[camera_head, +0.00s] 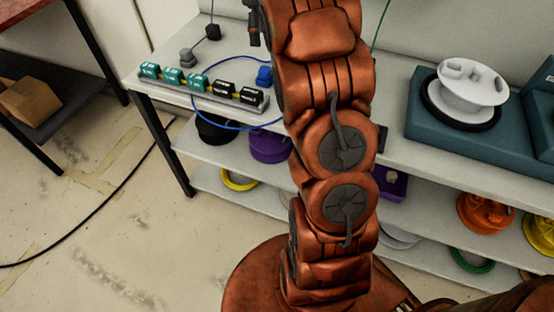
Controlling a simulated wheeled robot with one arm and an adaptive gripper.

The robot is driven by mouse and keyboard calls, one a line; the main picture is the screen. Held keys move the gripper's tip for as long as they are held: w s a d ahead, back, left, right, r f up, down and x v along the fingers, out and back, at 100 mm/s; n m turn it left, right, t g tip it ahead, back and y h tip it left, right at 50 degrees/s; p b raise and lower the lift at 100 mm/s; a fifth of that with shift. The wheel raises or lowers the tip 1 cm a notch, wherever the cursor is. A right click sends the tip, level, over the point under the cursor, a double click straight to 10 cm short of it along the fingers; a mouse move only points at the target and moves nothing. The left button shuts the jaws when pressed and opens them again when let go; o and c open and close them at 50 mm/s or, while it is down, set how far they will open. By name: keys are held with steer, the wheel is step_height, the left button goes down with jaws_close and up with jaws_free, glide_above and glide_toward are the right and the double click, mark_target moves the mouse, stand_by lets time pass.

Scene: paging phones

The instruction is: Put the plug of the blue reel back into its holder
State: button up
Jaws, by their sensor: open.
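The blue plug (264,76) is on the white bench top, behind the right end of a grey strip (208,93) and apart from it. A thin blue cable (224,125) loops from the plug's area around the strip and passes behind my arm. The strip carries several teal and black blocks; I cannot tell which place is the blue plug's holder. The blue reel is not visible. Only a dark part of my gripper (253,26) shows at the top, beside my arm and above the blue plug. It appears apart from the plug; the rest is hidden.
A grey plug (187,57) stands behind the strip, corded to a dark box (212,32). A white reel (467,87) sits on a teal machine (424,127) at right. Purple (268,147), orange (484,213) and yellow reels sit on the lower shelf.

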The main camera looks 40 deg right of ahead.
steer(key=s+a+f+n+g, duration=0.1)
steer(key=s+a+f+n, duration=0.1)
steer(key=s+a+n, duration=1.4)
steer(key=s+a+f+n, duration=0.2)
steer(key=s+f+n, duration=0.2)
steer(key=s, duration=0.6)
steer(key=s+a+f+n, duration=0.3)
steer(key=s+n, duration=0.4)
steer(key=s, duration=0.3)
steer(key=shift+a+f+g, duration=0.15)
steer(key=shift+f+g, duration=0.25)
steer(key=shift+f, duration=0.05)
step_height(320, 180, up, 10)
steer(key=p, duration=1)
steer(key=shift+r, duration=0.15)
